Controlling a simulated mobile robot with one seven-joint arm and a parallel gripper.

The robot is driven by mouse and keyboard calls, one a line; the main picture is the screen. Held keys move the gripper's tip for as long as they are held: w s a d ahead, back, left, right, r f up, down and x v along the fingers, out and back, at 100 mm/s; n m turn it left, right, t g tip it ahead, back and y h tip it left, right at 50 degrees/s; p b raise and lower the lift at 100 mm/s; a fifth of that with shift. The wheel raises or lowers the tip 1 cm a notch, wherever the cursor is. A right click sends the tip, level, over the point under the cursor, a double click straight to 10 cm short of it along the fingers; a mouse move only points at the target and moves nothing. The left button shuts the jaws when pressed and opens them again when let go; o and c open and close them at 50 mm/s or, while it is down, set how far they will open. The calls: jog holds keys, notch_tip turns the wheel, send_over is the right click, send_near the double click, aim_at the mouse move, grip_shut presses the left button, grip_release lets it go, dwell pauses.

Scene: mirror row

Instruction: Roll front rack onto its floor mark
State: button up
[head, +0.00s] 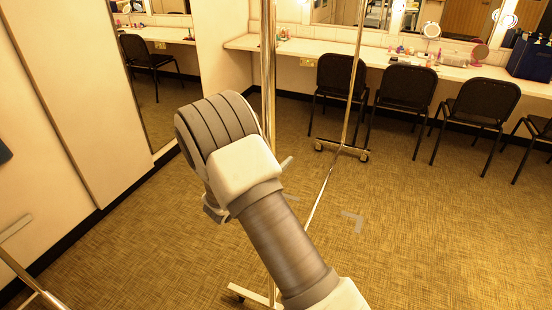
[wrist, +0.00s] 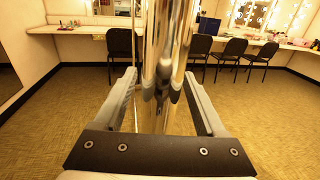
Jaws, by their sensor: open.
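The front rack (head: 268,60) is a chrome frame with two upright posts on a wheeled base. Its far post (head: 354,85) stands on a cross foot with casters, and a low rail (head: 318,200) runs toward the near foot (head: 254,295). My gripper (wrist: 160,78) is open in the wrist view, with a finger on each side of a chrome post (wrist: 168,45). I cannot tell whether either finger touches it. In the head view my arm hides most of the gripper and part of the rack. A grey tape corner (head: 354,222) marks the floor right of the low rail.
Several black chairs (head: 404,88) line the white counter (head: 380,57) along the back wall. A tall mirror (head: 160,90) and wall stand at left. Part of another metal stand (head: 30,275) shows at lower left. The carpet (head: 440,240) at right is clear.

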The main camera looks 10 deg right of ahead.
jog(key=shift+w+d, duration=0.1)
grip_shut()
dwell(0.4)
dwell(1.0)
